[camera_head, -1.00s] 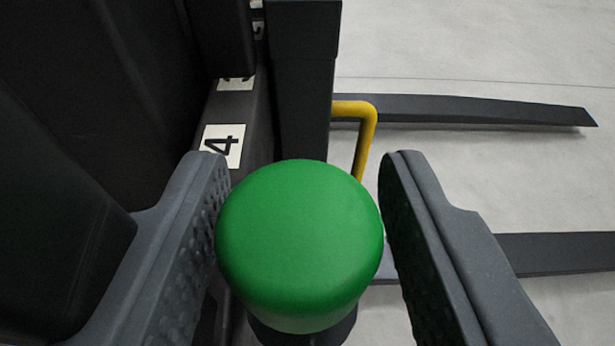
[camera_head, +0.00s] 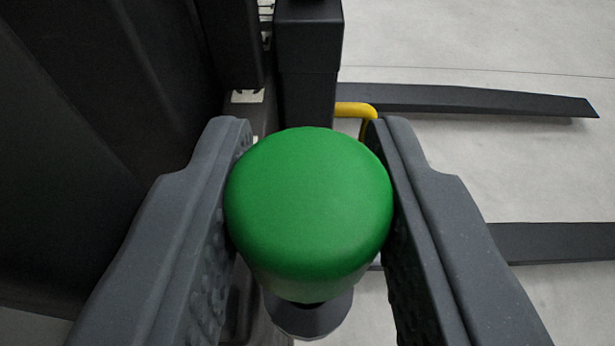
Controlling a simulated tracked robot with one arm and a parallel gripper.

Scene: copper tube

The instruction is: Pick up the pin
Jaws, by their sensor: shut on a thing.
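The pin shows as a rounded green cap (camera_head: 308,205) in the middle of the camera_head view, seen from above. A grey collar (camera_head: 308,315) shows just below the cap; the rest of the pin is hidden under it. My gripper (camera_head: 308,150) is shut on the pin, with one grey padded finger against the cap's left side and the other against its right side.
A dark post (camera_head: 308,70) stands behind the pin. A yellow bent bar (camera_head: 357,110) is beside it, partly behind the right finger. Two dark flat beams (camera_head: 470,101) reach right over the pale floor (camera_head: 480,165). A large dark body fills the left.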

